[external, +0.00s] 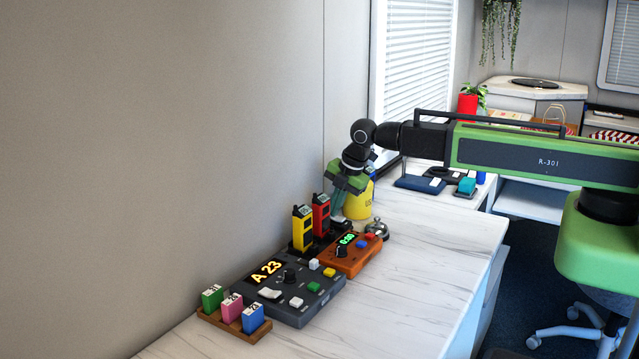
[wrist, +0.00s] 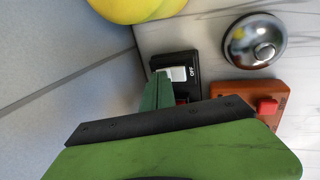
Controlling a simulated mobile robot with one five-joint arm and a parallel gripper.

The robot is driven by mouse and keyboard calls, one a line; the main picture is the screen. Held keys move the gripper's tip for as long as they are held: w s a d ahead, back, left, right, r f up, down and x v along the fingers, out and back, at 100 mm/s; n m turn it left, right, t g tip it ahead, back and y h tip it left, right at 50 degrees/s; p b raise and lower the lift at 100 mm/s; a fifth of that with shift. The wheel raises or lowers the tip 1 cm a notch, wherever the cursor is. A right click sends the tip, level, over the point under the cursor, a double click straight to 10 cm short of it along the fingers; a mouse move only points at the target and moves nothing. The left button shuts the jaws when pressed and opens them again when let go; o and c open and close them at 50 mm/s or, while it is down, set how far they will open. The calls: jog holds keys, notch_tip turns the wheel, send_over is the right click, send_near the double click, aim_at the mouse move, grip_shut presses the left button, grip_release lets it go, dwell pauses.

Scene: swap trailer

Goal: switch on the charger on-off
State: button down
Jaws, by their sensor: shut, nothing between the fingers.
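The black charger (external: 297,250) stands on the white counter by the wall, with a yellow handset (external: 302,230) and a red handset (external: 321,216) upright in it. In the wrist view a white rocker switch (wrist: 176,73) sits on a black block, with "OFF" printed beside it. My gripper (external: 338,218) points down close to the wall, just behind the red handset. In the wrist view its shut, empty fingertips (wrist: 161,79) are right beside the rocker's edge and partly cover the block. I cannot tell whether they touch it.
An orange timer box (external: 350,262) and a grey control box (external: 300,300) stand in front. A bell (external: 377,229) and a yellow container (external: 360,197) are close to my gripper. A wooden rack (external: 210,315) holds coloured tags. The counter's right side is clear.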

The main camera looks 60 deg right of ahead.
jog(key=shift+w, duration=0.25)
jog(key=shift+f+g, duration=0.15)
jog(key=shift+g, duration=0.15)
jog(key=shift+s, duration=0.1)
jog(key=shift+s, duration=0.8)
